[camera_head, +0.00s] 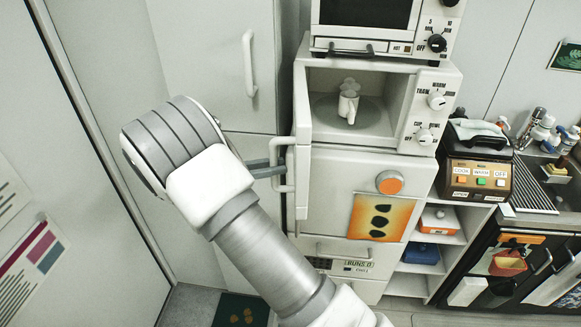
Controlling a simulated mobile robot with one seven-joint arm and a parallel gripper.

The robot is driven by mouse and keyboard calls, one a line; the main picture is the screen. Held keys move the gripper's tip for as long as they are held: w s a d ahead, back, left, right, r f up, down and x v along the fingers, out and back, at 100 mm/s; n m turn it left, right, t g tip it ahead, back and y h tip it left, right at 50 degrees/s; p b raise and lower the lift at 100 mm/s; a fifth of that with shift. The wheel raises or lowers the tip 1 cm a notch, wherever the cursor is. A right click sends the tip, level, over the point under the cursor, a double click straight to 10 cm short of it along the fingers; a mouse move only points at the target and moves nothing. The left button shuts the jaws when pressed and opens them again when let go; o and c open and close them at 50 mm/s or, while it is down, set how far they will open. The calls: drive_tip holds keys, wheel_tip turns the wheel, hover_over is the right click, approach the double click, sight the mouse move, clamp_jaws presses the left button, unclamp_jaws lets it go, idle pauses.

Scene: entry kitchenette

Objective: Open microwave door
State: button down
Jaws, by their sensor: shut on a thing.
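The white microwave (428,75) stands at the middle of the view, with its dials on the right of its front. Its door (302,120) is open, swung out on the left and seen almost edge-on. The inside shows, with a small white figure-like or cup-like object (348,104) on the round turntable (373,117). The white door handle (290,190) is on the door's left side. My gripper (278,169) comes from the left and is shut on this handle; its fingertips are small and partly hidden by the handle.
A toaster oven (365,47) sits above the microwave. Below is a white cabinet front with an orange picture (377,217). Tall white cupboards with a handle (249,64) stand behind my arm on the left. A cooker (475,165) and sink (553,172) are on the right.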

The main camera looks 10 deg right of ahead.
drive_tip(key=shift+w+a+r+m+g+p, duration=0.15)
drive_tip(key=shift+w+a+m+g, duration=0.35)
drive_tip(key=shift+a, duration=0.35)
drive_tip(key=shift+w+a+f+m+g+p, duration=0.15)
drive_tip(key=shift+w+a+m+g, duration=0.15)
drive_tip(key=shift+w+a+g, duration=0.4)
drive_tip(key=shift+w+a+r+m+g+p, duration=0.15)
drive_tip(key=shift+w+a+m+g, duration=0.35)
drive_tip(key=shift+a, duration=0.5)
drive_tip(key=shift+s, duration=0.15)
drive_tip(key=c, duration=0.8)
unclamp_jaws()
drive_tip(key=shift+o, duration=0.2)
